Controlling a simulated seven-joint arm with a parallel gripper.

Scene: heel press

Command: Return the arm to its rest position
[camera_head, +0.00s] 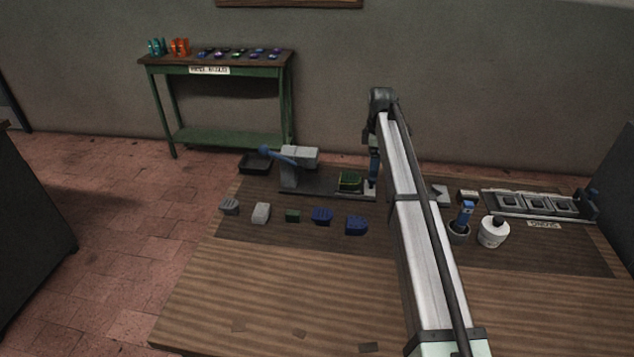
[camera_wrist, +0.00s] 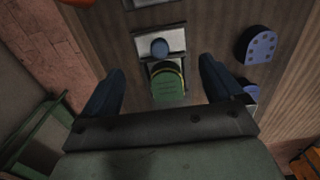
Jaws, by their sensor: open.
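My arm reaches forward over the bench in the head view, and my gripper (camera_head: 373,182) hangs down at its far end, beside the press (camera_head: 300,158). In the wrist view my gripper (camera_wrist: 163,66) has its two dark blue fingers spread wide with nothing between the tips. A green heel-shaped piece (camera_wrist: 168,87) lies below, seen in the gap between the fingers. This green piece (camera_head: 350,179) sits at the right part of the press base in the head view. Whether the fingers touch the press base cannot be told.
A row of heel blocks (camera_head: 321,216) lies in front of the press. A black tray (camera_head: 256,163) is at left. The bench front (camera_head: 290,290) is mostly clear.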

